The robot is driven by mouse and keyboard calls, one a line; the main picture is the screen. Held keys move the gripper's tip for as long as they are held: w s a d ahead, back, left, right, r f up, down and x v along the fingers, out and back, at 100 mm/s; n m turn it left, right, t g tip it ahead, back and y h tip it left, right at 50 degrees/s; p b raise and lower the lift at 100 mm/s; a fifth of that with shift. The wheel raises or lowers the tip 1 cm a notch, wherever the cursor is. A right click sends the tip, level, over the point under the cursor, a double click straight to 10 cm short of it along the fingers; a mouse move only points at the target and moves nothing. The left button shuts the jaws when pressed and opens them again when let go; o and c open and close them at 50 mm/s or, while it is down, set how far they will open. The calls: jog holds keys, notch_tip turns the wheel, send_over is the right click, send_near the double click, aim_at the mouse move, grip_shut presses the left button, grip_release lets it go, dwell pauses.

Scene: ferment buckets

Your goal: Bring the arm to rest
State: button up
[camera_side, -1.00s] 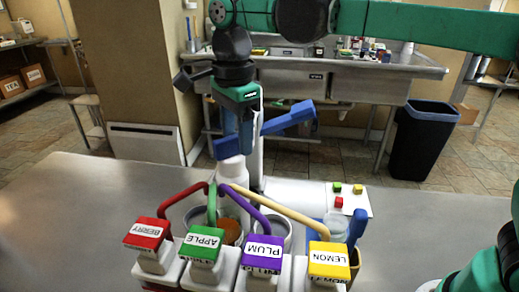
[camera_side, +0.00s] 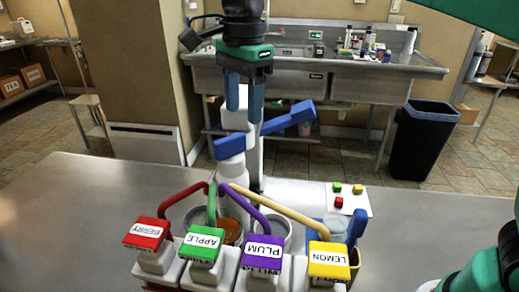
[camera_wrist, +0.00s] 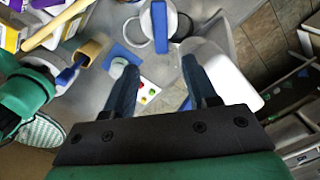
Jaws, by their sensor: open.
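My gripper (camera_side: 245,98) hangs fingers down above the far side of the steel table, high over the buckets. Its two blue fingers stand apart with nothing between them. It also shows in the wrist view (camera_wrist: 158,68), open and empty. Just behind or below the fingers in the side view is a white stand with a blue lever (camera_side: 285,124); I cannot tell the exact gap between them.
Berry (camera_side: 148,235), apple (camera_side: 203,243), plum (camera_side: 262,253) and lemon (camera_side: 329,260) taps stand along the table's front, with curved colored tubes behind. A white card (camera_side: 349,199) holds small colored cubes. A dark bin (camera_side: 422,140) stands on the floor behind.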

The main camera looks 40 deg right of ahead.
jog(key=s+d+f+n+t, duration=0.6)
jog(key=s+d+f+n, duration=0.3)
jog(key=n, duration=0.7)
notch_tip(320, 180, down, 2)
jog(key=d, duration=0.2)
jog(key=shift+d+n+t, duration=0.3)
jog(key=shift+d+t, duration=0.1)
